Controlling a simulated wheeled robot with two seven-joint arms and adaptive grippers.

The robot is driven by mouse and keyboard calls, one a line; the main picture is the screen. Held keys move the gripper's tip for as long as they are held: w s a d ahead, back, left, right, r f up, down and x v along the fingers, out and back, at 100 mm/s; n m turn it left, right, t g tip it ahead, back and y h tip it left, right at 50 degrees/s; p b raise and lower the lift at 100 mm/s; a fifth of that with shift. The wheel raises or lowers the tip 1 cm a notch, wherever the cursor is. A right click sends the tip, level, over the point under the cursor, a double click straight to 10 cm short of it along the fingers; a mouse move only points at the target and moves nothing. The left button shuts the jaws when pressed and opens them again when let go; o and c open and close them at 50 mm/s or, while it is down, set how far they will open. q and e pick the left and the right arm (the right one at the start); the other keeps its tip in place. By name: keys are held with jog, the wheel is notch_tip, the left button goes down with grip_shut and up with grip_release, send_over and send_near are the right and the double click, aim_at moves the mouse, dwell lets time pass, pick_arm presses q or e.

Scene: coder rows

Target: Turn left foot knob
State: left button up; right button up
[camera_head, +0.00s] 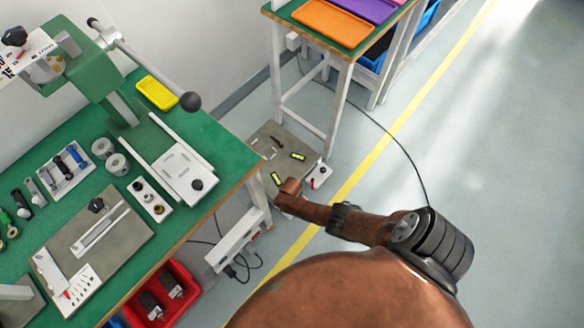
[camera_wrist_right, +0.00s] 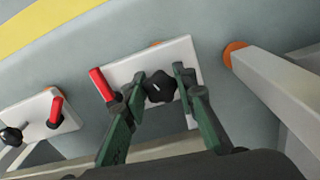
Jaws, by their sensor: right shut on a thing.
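In the right wrist view, a black star-shaped knob (camera_wrist_right: 159,88) sits on a white plate (camera_wrist_right: 185,58) with a red lever (camera_wrist_right: 101,84) beside it. My right gripper (camera_wrist_right: 160,84) has its green fingers on both sides of this knob and is shut on it. A second black knob (camera_wrist_right: 11,136) with a red lever (camera_wrist_right: 56,111) is on another white plate (camera_wrist_right: 40,118) at the left. I cannot tell which of the two is the left foot knob. In the head view, my right arm reaches toward the low floor board; its gripper is not clearly visible there. My left gripper is not in view.
A green workbench (camera_head: 225,145) with fixtures fills the left of the head view. A grey board (camera_head: 262,150) lies low beneath a white-legged table (camera_head: 341,108). A red bin (camera_head: 190,285) is at the bottom left. Open floor is on the right.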

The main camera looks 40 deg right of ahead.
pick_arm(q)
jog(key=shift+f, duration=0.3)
pick_arm(e)
jog(key=shift+s+a+f, duration=0.15)
jog(key=shift+s, duration=0.1)
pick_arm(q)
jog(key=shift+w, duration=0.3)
pick_arm(e)
jog(key=shift+m, duration=0.3)
jog(key=o, duration=1.2)
jog(key=shift+w, duration=0.1)
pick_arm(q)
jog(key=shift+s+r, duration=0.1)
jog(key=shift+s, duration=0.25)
pick_arm(e)
jog(key=shift+w, duration=0.1)
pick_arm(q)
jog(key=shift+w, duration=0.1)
